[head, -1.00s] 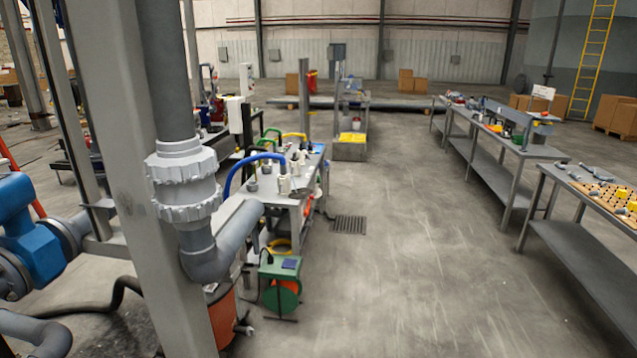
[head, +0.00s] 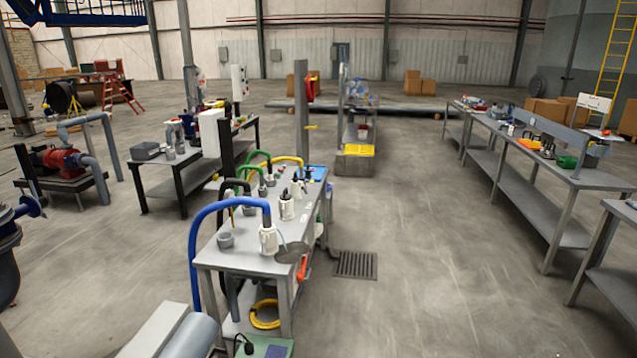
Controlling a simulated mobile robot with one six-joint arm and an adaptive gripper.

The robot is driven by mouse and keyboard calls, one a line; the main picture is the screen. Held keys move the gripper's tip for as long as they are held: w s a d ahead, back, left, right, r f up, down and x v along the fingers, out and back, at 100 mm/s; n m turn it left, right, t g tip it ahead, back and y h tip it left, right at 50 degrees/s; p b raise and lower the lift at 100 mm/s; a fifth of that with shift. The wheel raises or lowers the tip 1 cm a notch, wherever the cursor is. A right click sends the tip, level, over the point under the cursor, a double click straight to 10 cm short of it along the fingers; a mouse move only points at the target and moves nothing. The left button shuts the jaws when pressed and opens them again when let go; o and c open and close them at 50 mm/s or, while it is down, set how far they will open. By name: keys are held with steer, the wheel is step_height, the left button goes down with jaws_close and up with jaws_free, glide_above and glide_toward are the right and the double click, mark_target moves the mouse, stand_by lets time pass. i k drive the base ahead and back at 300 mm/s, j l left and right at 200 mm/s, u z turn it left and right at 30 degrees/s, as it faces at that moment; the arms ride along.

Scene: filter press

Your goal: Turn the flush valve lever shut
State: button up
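No lever can be surely picked out as the flush valve lever. A small orange-red handle-like part (head: 304,268) shows at the right front corner of the near grey bench (head: 232,259); its fitting is too small to read. My gripper is not in view.
The near bench carries white bottles and a blue hose (head: 225,205). A green box (head: 265,347) stands low in front. A floor grate (head: 355,264) lies right of it. Long grey benches (head: 525,190) line the right. The aisle floor (head: 430,260) between is open.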

mark_target(300, 276)
steer(key=i+u, duration=0.1)
steer(key=i, duration=0.55)
steer(key=i+l, duration=0.15)
steer(key=i, duration=0.55)
steer(key=i+u, duration=0.15)
steer(key=i, duration=0.5)
steer(key=i+l+u, duration=0.25)
steer(key=i, duration=0.2)
steer(key=i+l+u, duration=0.25)
steer(key=i, duration=0.15)
steer(key=u, duration=0.55)
steer(key=l+z, duration=0.2)
steer(key=z, duration=0.2)
steer(key=l+z, duration=0.25)
steer(key=z, duration=0.15)
